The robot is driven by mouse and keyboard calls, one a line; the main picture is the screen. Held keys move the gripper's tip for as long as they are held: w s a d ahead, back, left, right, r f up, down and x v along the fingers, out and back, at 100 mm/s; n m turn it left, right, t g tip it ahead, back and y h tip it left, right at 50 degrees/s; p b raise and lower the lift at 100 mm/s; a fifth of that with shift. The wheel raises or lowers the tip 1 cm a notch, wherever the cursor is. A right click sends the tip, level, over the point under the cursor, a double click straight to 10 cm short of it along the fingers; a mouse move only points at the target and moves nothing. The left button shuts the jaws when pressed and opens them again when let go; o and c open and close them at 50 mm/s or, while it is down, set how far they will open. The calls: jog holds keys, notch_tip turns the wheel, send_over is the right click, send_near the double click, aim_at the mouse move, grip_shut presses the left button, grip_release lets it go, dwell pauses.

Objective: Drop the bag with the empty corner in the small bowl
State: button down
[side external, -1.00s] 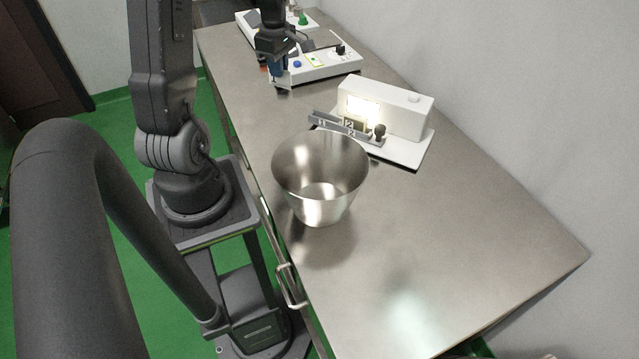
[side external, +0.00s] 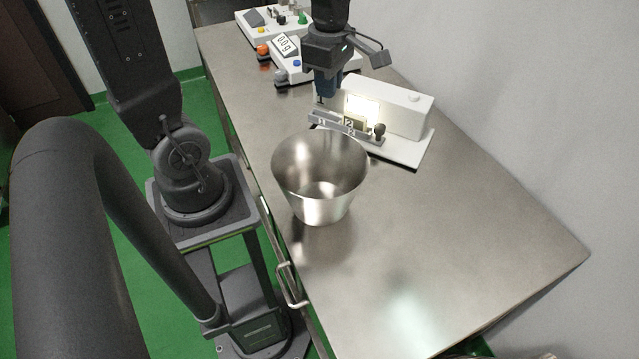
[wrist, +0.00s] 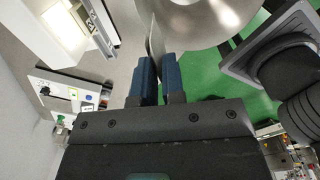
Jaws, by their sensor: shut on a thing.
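My gripper (side external: 326,98) is above the left end of the lit white device, behind the metal bowl in the side external view. In the wrist view its two blue fingers (wrist: 158,68) are shut on a thin bag (wrist: 155,38), seen nearly edge-on. The bag's corners and contents cannot be made out, and in the side external view it is not clear. The bowl (side external: 318,211) is a shiny, tapered metal one standing on the table near its left edge. Its near part shows at the top of the wrist view (wrist: 200,22).
A white device with a glowing window (side external: 410,108) stands behind the bowl, with a low grey rail and black knob (side external: 379,130) before it. A scale with a display (side external: 287,46) and a button panel are at the far end. The steel table (side external: 450,250) is clear at the front right.

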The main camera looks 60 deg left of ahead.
jog(key=s+d+r, duration=0.1)
jog(key=s+d, duration=0.3)
jog(key=d, duration=0.3)
jog(key=shift+f, duration=2.65)
jog(key=c, duration=1.1)
grip_release()
jog(key=shift+c, duration=0.2)
notch_tip(320, 180, up, 14)
